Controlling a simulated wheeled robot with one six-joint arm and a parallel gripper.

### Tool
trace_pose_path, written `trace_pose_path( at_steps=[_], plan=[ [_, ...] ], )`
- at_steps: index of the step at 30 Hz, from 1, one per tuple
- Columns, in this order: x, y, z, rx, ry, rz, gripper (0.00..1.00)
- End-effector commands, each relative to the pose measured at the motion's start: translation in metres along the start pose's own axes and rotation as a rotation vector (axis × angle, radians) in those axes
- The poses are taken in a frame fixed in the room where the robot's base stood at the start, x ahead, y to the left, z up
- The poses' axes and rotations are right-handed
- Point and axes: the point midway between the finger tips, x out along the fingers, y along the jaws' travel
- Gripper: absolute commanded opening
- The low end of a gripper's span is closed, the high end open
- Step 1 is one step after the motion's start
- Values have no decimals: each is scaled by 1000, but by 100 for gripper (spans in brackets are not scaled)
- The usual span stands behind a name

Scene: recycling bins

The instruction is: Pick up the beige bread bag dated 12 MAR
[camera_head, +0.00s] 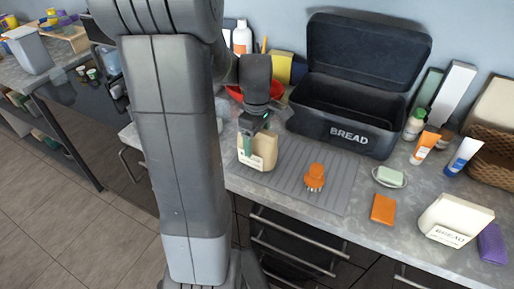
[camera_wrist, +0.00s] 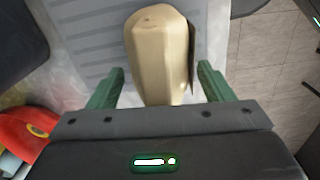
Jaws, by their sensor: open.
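A beige bag (camera_head: 263,149) stands on the grey ribbed mat, right below my gripper (camera_head: 250,140). The wrist view shows a beige bag (camera_wrist: 160,45) from above, between the two green fingers of my gripper (camera_wrist: 161,78). The fingers are open, with a gap on each side of the bag. A second beige bag (camera_head: 455,217) with a white label reading BREAD stands at the right end of the counter. No date can be read on either bag.
A black bin marked BREAD (camera_head: 349,133) stands open behind the mat (camera_head: 325,165). An orange brush (camera_head: 315,177), an orange block (camera_head: 383,209), soap on a dish (camera_head: 390,176), tubes and a purple block (camera_head: 491,243) lie to the right. A red bowl (camera_head: 236,91) is behind my gripper.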

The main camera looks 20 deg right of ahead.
Motion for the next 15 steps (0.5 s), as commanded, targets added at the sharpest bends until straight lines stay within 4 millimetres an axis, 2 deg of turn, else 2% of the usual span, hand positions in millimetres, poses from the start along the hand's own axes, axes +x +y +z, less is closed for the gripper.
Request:
trace_pose_path(
  at_steps=[6, 15],
  plan=[
    [1, 0, 0, 0, 1, 1, 74],
    [0, 0, 0, 0, 1, 2, 18]
  ],
)
